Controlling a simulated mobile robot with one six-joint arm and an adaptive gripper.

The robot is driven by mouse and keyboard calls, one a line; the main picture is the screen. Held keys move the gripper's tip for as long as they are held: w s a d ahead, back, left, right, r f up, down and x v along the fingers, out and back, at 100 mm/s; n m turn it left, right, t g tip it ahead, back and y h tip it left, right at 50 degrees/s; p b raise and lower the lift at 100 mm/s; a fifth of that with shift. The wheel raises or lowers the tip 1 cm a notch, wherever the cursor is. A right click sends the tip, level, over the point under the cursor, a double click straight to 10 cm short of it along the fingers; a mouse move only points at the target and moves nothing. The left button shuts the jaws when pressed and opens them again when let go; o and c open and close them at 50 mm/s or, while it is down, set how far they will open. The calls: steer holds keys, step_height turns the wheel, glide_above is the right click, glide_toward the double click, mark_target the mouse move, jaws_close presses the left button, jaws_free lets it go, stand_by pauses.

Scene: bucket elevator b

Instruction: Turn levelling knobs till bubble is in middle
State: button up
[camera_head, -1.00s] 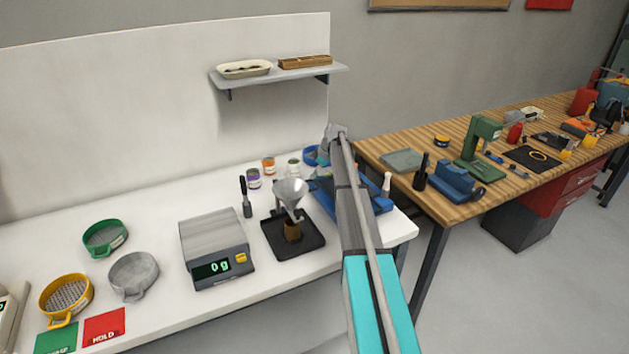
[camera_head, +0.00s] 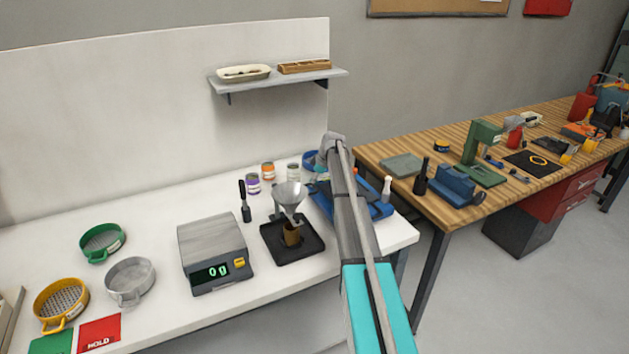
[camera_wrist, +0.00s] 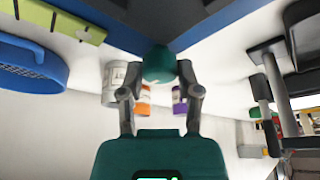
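A blue device (camera_head: 381,210) stands at the right end of the white bench, mostly behind my arm. In the wrist view, dark blue edges (camera_wrist: 208,38) meet in a corner at the top. A rounded teal knob (camera_wrist: 158,65) shows just below that corner. My gripper (camera_wrist: 159,72) has one grey finger on each side of the knob and appears shut on it. In the head view, my gripper is hidden behind my arm.
A blue sieve (camera_wrist: 30,68) and several small jars (camera_head: 253,184) are close by. A funnel stand (camera_head: 291,250) and a scale (camera_head: 212,250) reading 0 g stand to the left. A shelf (camera_head: 285,78) hangs above. A wooden workbench (camera_head: 440,203) stands to the right.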

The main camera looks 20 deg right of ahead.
jaws_close()
steer(key=shift+m, duration=0.4)
steer(key=shift+s+m+t+h, duration=0.15)
steer(key=shift+m+h, duration=0.15)
steer(key=shift+m, duration=0.3)
steer(key=shift+m+t+h, duration=0.15)
steer(key=shift+m+h, duration=0.15)
steer(key=shift+m, duration=0.3)
steer(key=m+h, duration=0.1)
steer(key=m, duration=0.2)
steer(key=shift+m, duration=0.3)
steer(key=m+h, duration=0.1)
steer(key=m, duration=0.1)
steer(key=m+h, duration=0.1)
steer(key=m, duration=0.1)
steer(key=shift+a+t, duration=0.15)
steer(key=shift+t, duration=0.25)
steer(key=shift+m+h, duration=0.4)
steer(key=shift+m, duration=0.9)
